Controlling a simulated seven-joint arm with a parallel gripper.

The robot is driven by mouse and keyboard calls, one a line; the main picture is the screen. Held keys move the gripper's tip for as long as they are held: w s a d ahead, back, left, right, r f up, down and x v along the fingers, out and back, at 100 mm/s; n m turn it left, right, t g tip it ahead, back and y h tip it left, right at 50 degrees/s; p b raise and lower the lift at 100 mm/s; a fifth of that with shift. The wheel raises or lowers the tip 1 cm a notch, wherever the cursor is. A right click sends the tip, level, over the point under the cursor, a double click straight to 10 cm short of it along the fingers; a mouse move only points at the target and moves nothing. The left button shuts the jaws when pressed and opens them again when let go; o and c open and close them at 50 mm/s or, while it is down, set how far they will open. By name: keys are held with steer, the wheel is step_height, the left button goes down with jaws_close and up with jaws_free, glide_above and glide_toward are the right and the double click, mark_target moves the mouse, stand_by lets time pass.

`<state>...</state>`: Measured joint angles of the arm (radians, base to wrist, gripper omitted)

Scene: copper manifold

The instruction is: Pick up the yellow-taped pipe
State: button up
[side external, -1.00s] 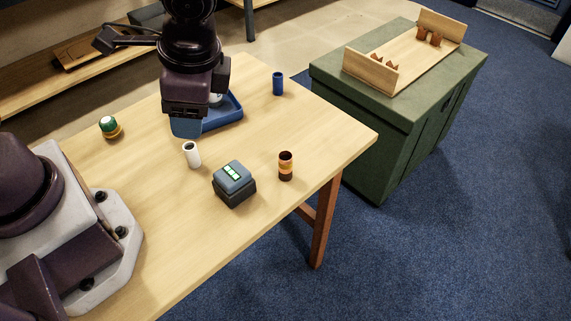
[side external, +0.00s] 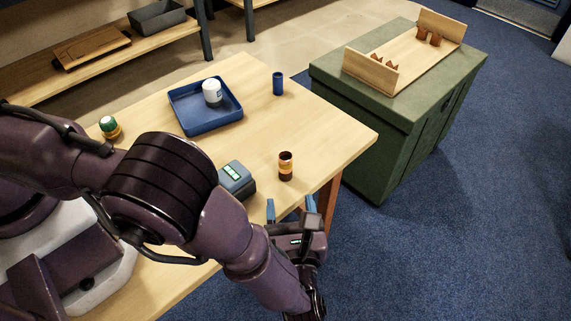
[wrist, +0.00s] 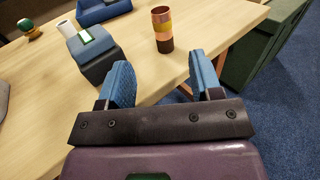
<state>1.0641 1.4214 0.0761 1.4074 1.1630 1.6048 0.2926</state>
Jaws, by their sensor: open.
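The yellow-taped pipe (side external: 286,167) stands upright near the table's right edge, a short copper tube with a yellow band and a dark lower part. It also shows in the wrist view (wrist: 162,30), beyond my fingertips and roughly between them. My gripper (side external: 290,205) is open and empty, beside the table's front right edge. Its two blue fingers point toward the pipe, with a clear gap between gripper and pipe. The wrist view shows both open fingers (wrist: 160,75).
A grey-blue box with a green display (side external: 236,179) stands left of the pipe. A blue tray (side external: 208,128) holding a white jar (side external: 212,92), a blue cylinder (side external: 278,83) and a green-topped object (side external: 109,127) stand farther back. A green cabinet (side external: 390,120) is at the right.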

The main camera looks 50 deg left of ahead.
mark_target(285, 154)
steer(key=x, duration=0.7)
steer(key=shift+a+r, duration=0.2)
steer(key=shift+a, duration=0.1)
steer(key=shift+x, duration=2.8)
steer(key=shift+w+d, duration=0.15)
steer(key=c, duration=1)
